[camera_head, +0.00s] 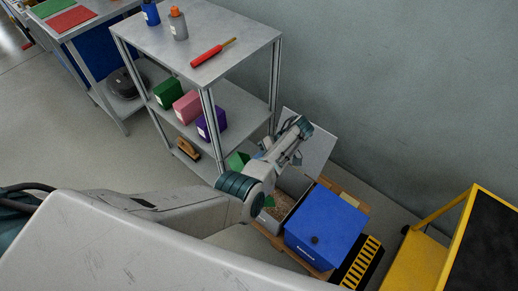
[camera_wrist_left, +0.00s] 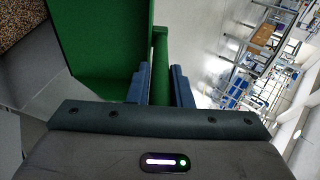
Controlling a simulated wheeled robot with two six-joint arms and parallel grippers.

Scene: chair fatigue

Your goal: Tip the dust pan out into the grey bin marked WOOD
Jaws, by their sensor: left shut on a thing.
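The green dust pan shows in the left wrist view (camera_wrist_left: 100,38), with its handle (camera_wrist_left: 160,75) between the blue fingers of my left gripper (camera_wrist_left: 161,88), which is shut on it. In the head view my arm covers most of the pan; a green part (camera_head: 238,160) shows beside it. The grey bin (camera_head: 268,222) stands below my left wrist with its pale lid (camera_head: 318,150) raised. Brown chips (camera_head: 284,202) lie inside it, and similar chips show at the top left of the wrist view. The bin's marking and the pan's contents are hidden. My right gripper is out of view.
A blue bin (camera_head: 325,225) with a closed lid stands just right of the grey bin, with a yellow-black striped piece (camera_head: 362,262) beside it. A metal shelf (camera_head: 215,60) with boxes and bottles stands behind. A yellow cart (camera_head: 425,262) is at the right.

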